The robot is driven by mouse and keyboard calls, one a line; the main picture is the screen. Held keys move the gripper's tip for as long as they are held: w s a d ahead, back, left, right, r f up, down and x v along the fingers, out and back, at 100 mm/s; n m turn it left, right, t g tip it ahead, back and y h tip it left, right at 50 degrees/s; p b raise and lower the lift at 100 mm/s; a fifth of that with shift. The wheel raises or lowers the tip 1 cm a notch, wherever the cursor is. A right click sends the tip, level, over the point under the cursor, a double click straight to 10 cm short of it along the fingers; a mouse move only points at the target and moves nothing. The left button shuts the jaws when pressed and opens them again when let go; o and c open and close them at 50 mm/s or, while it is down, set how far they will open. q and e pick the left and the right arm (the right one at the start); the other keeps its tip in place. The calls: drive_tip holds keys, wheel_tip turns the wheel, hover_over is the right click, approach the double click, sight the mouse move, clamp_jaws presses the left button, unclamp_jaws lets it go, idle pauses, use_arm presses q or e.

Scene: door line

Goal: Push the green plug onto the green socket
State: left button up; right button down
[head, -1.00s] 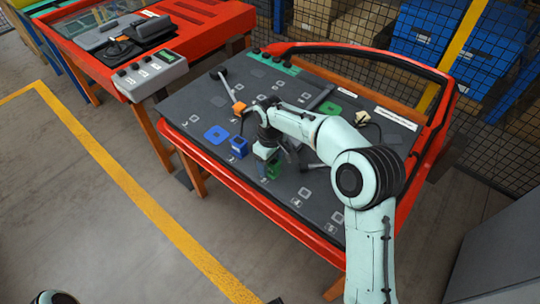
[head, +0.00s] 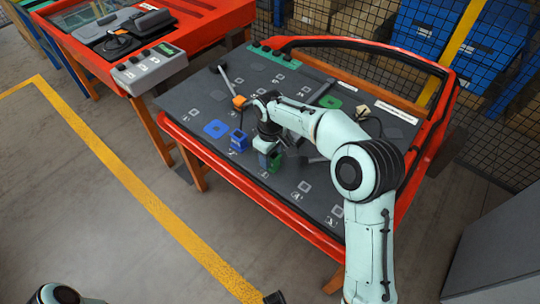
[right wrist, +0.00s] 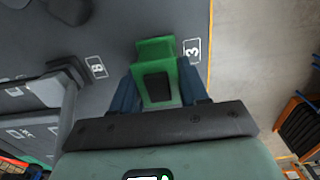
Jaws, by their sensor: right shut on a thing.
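The green plug (head: 275,161) is at the front middle of the dark board, held by my right gripper (head: 266,150). In the right wrist view the green plug (right wrist: 155,48) sits between the two bluish fingers of my right gripper (right wrist: 158,88), which are shut on it. I cannot tell whether the plug touches the board. The green socket (head: 330,102) is a flat green square farther back and to the right on the board, apart from the plug. My left gripper is not in view; only a part of my left arm shows at the bottom left.
An orange block (head: 239,101) is farther back. A red rail (head: 440,130) edges the board (head: 190,98). A red control bench (head: 195,30) stands at the left.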

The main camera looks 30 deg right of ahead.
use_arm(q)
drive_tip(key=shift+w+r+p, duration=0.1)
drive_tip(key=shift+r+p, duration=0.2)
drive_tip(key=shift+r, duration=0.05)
use_arm(e)
drive_tip(key=shift+r, duration=0.4)
drive_tip(key=c, duration=1.2)
unclamp_jaws()
drive_tip(key=shift+c, duration=0.2)
clamp_jaws()
drive_tip(key=shift+r+p, duration=2.5)
drive_tip(key=shift+r, duration=1)
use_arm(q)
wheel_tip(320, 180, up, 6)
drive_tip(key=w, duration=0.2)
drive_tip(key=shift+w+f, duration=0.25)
